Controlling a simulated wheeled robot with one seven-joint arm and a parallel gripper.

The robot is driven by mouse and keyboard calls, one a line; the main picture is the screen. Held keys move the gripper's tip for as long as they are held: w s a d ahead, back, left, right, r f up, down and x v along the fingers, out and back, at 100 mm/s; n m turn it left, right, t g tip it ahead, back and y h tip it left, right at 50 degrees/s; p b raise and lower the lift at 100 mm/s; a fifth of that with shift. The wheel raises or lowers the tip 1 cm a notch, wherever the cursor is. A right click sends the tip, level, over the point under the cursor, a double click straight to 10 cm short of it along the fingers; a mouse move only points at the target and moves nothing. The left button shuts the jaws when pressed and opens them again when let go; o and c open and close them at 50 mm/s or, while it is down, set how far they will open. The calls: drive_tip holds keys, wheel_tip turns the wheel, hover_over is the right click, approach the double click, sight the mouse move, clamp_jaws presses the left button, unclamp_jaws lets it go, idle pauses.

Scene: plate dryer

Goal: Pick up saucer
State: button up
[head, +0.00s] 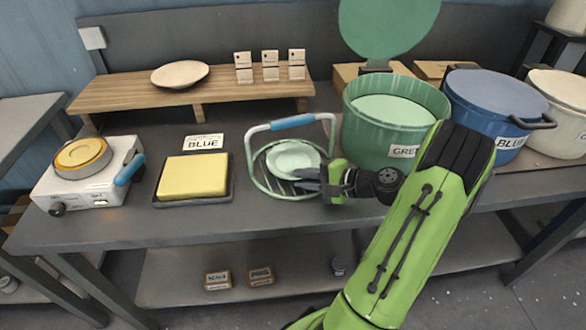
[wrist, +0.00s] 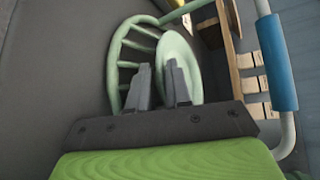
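A pale green saucer (head: 292,158) rests in a round green wire rack (head: 262,180) on the table. The rack has a tall handle with a blue grip (head: 292,122). My gripper (head: 310,180) is at the right front side of the saucer. In the wrist view, two dark fingers (wrist: 160,85) stand apart with a narrow gap, overlapping the near side of the saucer (wrist: 180,55). The rack (wrist: 120,50) curves to the left of it. I cannot tell whether the saucer's rim lies between the fingers or whether they touch it.
A green pot (head: 360,125) stands right behind my gripper, with a blue pot (head: 480,115) beyond. A yellow block on a dark tray (head: 160,198) and a white burner (head: 110,185) are to the left. A wooden shelf (head: 130,92) with a plate (head: 180,74) is behind.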

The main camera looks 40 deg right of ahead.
drive_tip(key=shift+w+a+f, duration=0.15)
drive_tip(key=shift+w+f, duration=0.05)
drive_tip(key=shift+w, duration=0.25)
drive_tip(key=shift+r, duration=0.1)
clamp_jaws()
